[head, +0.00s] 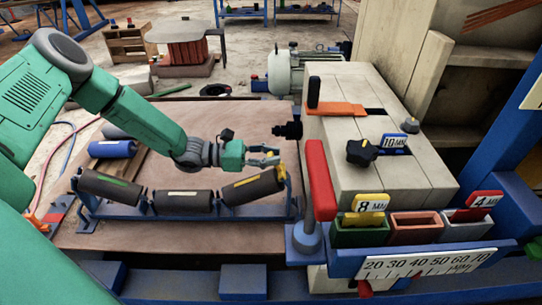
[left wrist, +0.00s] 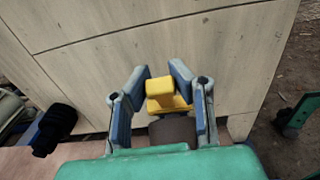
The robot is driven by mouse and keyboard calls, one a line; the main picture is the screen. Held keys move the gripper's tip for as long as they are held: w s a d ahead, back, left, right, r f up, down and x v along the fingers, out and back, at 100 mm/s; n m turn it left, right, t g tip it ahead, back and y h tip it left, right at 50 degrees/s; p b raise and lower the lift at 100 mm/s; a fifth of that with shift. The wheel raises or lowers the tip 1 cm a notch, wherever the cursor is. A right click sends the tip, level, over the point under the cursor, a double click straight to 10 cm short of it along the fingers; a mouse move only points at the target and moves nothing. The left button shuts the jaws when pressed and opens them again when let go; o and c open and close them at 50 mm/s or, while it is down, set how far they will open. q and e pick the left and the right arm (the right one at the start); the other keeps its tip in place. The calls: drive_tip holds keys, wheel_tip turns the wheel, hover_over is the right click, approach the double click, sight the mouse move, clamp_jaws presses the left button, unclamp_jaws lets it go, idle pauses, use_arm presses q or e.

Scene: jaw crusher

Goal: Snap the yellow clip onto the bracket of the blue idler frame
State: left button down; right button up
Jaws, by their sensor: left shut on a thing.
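The blue idler frame (head: 190,212) stands on the brown board and carries three dark rollers, the right one (head: 250,188) tilted up to the right. My left gripper (head: 270,156) is shut on the yellow clip (head: 281,172) at the upper right end of that roller. In the left wrist view the yellow clip (left wrist: 163,94) sits between the two blue-grey fingers, with the dark roller end (left wrist: 172,131) just below it. The bracket is mostly hidden there, and I cannot tell whether the clip touches it. My right gripper is not in view.
The pale crusher body (head: 370,150) stands close to the right of my left gripper. A black knob (head: 288,130) juts from it. A red lever (head: 320,180) and labelled bins (head: 415,226) are at front right. A blue roller (head: 112,149) lies behind the frame.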

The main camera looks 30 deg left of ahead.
use_arm(q)
drive_tip(key=shift+d+f, duration=0.1)
drive_tip(key=shift+f, duration=0.1)
drive_tip(key=c, duration=1.3)
unclamp_jaws()
drive_tip(key=shift+c, duration=0.2)
drive_tip(key=shift+r, duration=0.1)
drive_tip(key=v, duration=1.2)
drive_tip(key=shift+w, duration=0.1)
